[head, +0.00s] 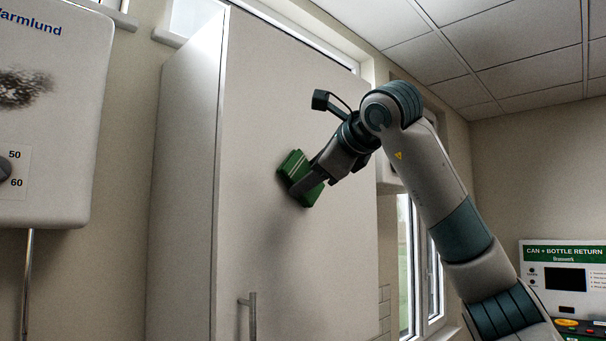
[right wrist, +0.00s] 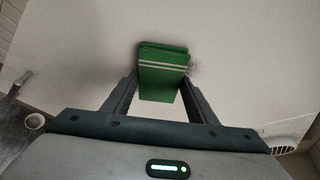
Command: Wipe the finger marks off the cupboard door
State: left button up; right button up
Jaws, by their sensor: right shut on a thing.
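The cupboard door (head: 325,262) is a tall pale panel in the middle of the head view and fills most of the right wrist view (right wrist: 245,65). A folded green cloth (head: 291,164) with pale stripes is at the door's upper middle; it also shows in the right wrist view (right wrist: 162,82). My right gripper (head: 306,181) is shut on the cloth and holds it up to the door face. Faint grey marks (right wrist: 195,70) show beside the cloth in the right wrist view; the cloth may hide more. My left gripper is not in view.
A bar handle (head: 252,314) stands out low on the door. A white heater (head: 50,125) with a dark smudge hangs at the left. A can and bottle return machine (head: 562,275) stands at the right, past a window (head: 420,265).

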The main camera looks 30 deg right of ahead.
jog(key=shift+w+d, duration=0.15)
jog(key=shift+d, duration=0.4)
jog(key=shift+w+d, duration=0.35)
jog(key=shift+d, duration=0.5)
jog(key=shift+w+d, duration=0.35)
jog(key=shift+d, duration=0.5)
jog(key=shift+a, duration=0.2)
jog(key=shift+s+a+b, duration=0.2)
jog(key=shift+s+a, duration=0.1)
jog(key=shift+a, duration=0.5)
jog(key=shift+s+a+b, duration=0.2)
jog(key=shift+s+a, duration=0.1)
jog(key=shift+a, duration=0.5)
jog(key=shift+a, duration=0.1)
jog(key=shift+s+a+b, duration=0.2)
jog(key=shift+s+a, duration=0.1)
jog(key=shift+a, duration=0.55)
jog(key=shift+s+a+b, duration=0.15)
jog(key=shift+s+a, duration=0.15)
jog(key=shift+a, duration=0.5)
jog(key=shift+r, duration=0.15)
